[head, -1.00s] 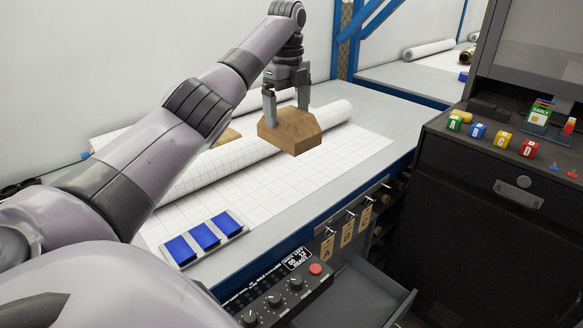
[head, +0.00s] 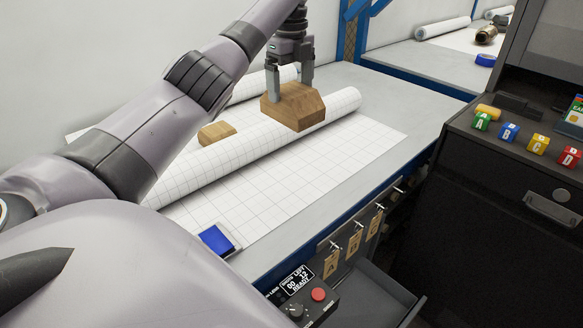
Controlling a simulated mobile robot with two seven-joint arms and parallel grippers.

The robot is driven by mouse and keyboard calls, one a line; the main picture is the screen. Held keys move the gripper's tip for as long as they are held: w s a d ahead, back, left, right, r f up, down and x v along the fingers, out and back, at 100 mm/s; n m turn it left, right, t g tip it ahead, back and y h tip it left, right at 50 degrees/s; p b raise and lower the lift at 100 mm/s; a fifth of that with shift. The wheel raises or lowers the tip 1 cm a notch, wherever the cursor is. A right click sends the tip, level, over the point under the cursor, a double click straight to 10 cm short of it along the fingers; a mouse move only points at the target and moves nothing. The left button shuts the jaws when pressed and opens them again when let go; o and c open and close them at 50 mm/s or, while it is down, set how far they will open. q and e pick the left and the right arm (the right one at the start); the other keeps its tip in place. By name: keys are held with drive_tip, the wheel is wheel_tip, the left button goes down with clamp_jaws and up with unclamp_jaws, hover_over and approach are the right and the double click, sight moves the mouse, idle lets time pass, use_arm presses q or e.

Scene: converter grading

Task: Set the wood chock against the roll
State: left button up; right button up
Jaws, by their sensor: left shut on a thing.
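My left gripper (head: 291,84) points down and is shut on a wood chock (head: 295,107), a brown block with sloped faces. In the picture the held chock overlaps the far part of the white gridded roll (head: 260,137); I cannot tell whether they touch. The roll lies across the table with its sheet (head: 300,170) spread in front of it. My right gripper is not in view.
Another roll (head: 262,85) lies behind, near the wall. A blue pad (head: 216,240) sits on the front of the sheet. A control box (head: 305,293) and hanging tags (head: 354,249) are at the table's front edge. A dark cabinet with lettered cubes (head: 509,132) stands right. The table's far right is clear.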

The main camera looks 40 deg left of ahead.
sight(291, 113)
use_arm(q)
wheel_tip(291, 113, down, 19)
drive_tip(key=shift+f, duration=0.15)
drive_tip(key=shift+f, duration=0.1)
idle(0.4)
drive_tip(key=o, duration=1.4)
drive_tip(key=shift+s+f, duration=0.1)
wheel_tip(291, 113, up, 12)
drive_tip(key=shift+r+b, duration=0.25)
drive_tip(key=shift+b, duration=0.1)
drive_tip(key=shift+d+f, duration=0.1)
